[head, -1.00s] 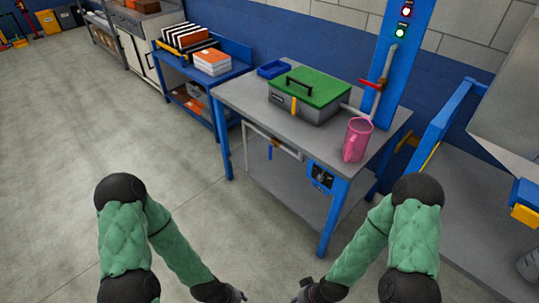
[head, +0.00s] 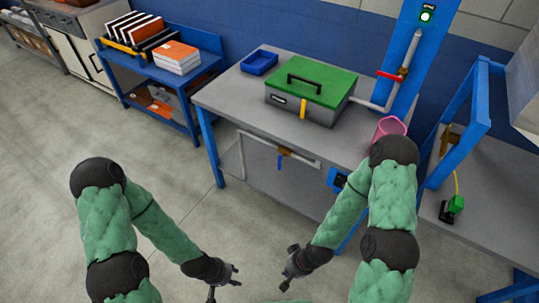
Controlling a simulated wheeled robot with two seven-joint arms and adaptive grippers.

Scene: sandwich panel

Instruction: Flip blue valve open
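The blue valve handle (head: 280,162) hangs down from a brass-coloured valve body (head: 284,151) on a light pipe (head: 257,140) below the front edge of the grey worktable. My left gripper (head: 226,285) is low in front of the table, below and to the left of the blue handle in the picture. My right gripper (head: 287,268) is below the handle, slightly to the right. Both grippers look open and empty, and both are apart from the valve.
A grey toolbox with a green lid (head: 316,83) and a blue tray (head: 259,62) stand on the worktable (head: 225,95). A red-handled valve (head: 391,76) is on the wall-side pipe. My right arm partly hides a pink mug (head: 388,127).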

